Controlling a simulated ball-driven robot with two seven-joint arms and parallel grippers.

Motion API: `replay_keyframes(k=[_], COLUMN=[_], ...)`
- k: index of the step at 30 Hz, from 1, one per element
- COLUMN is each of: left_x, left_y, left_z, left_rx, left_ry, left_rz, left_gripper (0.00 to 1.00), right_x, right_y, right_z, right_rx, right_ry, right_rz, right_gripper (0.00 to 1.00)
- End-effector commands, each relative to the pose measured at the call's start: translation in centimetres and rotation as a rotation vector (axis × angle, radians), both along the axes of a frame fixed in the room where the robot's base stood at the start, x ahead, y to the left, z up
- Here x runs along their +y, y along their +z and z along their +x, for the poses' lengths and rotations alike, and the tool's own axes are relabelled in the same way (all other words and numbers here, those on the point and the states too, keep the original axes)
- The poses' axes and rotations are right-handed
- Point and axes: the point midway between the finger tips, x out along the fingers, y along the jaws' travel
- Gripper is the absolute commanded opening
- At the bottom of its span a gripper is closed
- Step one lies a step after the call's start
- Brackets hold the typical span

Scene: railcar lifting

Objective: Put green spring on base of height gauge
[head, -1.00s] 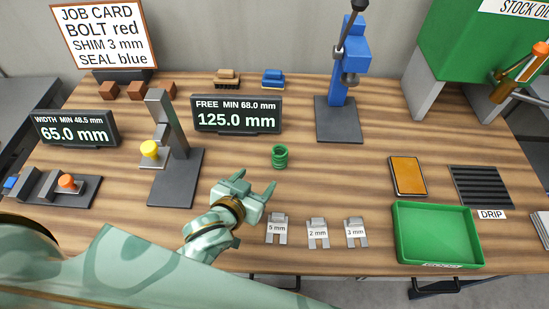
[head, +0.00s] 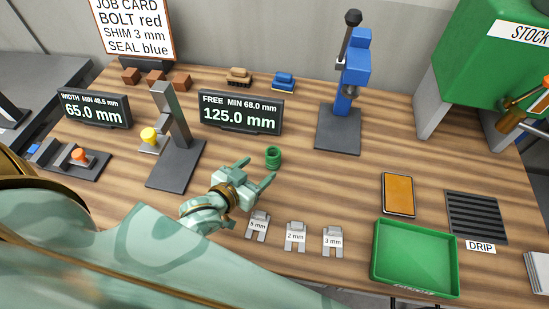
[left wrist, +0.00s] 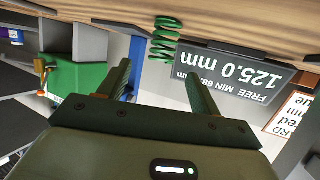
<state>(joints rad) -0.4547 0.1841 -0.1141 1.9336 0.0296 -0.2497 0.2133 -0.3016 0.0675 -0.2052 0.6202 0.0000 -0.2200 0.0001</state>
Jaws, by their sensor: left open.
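The green spring (head: 273,158) stands upright on the wooden bench. In the left wrist view the spring (left wrist: 165,40) shows ahead of the fingers, near the gap between them. My left gripper (head: 257,169) is open and empty, just in front of the spring, its fingers pointing toward it. The fingers (left wrist: 160,82) also show apart in the left wrist view. My right gripper is out of view.
The display reading 125.0 mm (head: 240,113) stands behind the spring. Grey shims (head: 295,236) lie at the front edge. A blue press (head: 342,100) stands behind to the right. An orange-topped tablet (head: 398,194) and green tray (head: 416,255) are at right.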

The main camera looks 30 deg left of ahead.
Motion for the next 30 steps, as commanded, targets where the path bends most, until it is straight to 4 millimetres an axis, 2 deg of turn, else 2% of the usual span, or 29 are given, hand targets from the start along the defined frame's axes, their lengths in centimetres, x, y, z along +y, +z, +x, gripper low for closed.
replay_keyframes(k=[3, 10, 15, 18, 26, 27, 30], left_x=[-0.3, -0.5, -0.6, -0.8, -0.9, -0.9, -0.9], left_y=[-0.8, -1.2, -1.1, -1.8, -1.9, -1.9, -1.9], left_z=[2.2, 4.1, 7.0, 8.1, 8.6, 8.6, 8.6], left_rx=[-0.001, 0.000, -0.002, 0.002, 0.002, 0.002, 0.002], left_ry=[0.001, 0.000, 0.000, 0.000, 0.000, 0.000, 0.000], left_rz=[-0.001, -0.001, 0.000, -0.001, -0.001, -0.001, -0.001], left_gripper=[0.64, 0.64, 0.64, 0.64, 0.64, 0.61, 0.33], right_x=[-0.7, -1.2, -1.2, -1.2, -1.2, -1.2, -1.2], right_y=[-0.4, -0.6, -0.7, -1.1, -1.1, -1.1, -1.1], right_z=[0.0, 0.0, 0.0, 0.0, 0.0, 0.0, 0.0], right_rx=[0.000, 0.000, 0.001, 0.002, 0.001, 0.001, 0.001], right_ry=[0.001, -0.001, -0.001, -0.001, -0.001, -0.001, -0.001], right_rz=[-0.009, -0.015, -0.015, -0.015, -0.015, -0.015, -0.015], right_gripper=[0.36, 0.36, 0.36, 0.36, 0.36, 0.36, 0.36])
